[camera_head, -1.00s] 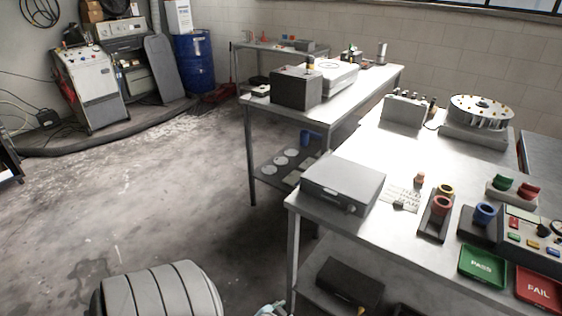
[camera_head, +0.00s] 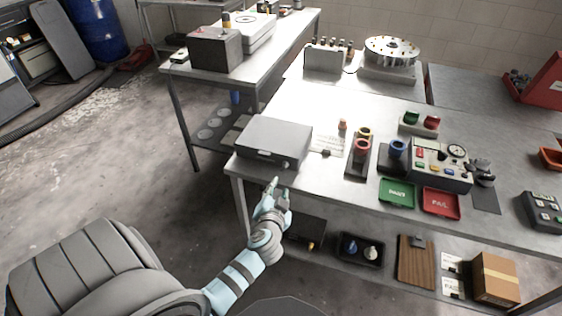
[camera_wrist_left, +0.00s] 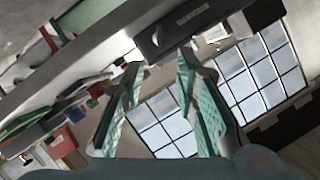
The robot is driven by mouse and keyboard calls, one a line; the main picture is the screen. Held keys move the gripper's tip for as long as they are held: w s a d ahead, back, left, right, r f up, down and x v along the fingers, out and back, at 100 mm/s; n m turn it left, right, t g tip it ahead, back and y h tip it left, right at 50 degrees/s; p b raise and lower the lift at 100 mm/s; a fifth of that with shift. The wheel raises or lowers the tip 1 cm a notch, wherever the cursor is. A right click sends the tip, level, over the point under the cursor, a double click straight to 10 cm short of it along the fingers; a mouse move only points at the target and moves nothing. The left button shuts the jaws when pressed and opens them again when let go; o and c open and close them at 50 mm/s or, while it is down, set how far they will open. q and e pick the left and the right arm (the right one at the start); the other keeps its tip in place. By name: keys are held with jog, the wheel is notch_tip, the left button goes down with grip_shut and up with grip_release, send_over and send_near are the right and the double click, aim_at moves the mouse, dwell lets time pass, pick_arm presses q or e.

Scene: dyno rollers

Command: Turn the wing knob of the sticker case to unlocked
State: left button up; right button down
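The sticker case, a flat grey box (camera_head: 275,138), sits at the left front corner of the workbench. A small wing knob (camera_head: 286,164) is on the right part of its front face; its exact angle is too small to tell. My left gripper (camera_head: 278,186) is open and empty, in front of and a little below the knob, apart from the case. In the left wrist view my gripper's two teal fingers (camera_wrist_left: 159,66) are spread, with the case's dark front (camera_wrist_left: 195,22) and its label beyond them. My right gripper is not in view.
The workbench (camera_head: 310,178) has bare room right of the case. Red and blue ring holders (camera_head: 361,150), a green PASS tray (camera_head: 397,192) and a red FAIL tray (camera_head: 441,203) lie further right. A lower shelf holds a black bin (camera_head: 360,250) and a cardboard box (camera_head: 495,278).

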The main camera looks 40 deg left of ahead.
aim_at(283, 169)
pick_arm(q)
jog(key=b+x, duration=0.1)
jog(key=x, duration=0.5)
jog(key=b+x, duration=0.2)
jog(key=x, duration=0.5)
jog(key=shift+f, duration=0.3)
jog(key=shift+w, duration=0.1)
jog(key=c, duration=0.5)
jog(key=shift+r, duration=0.15)
grip_shut()
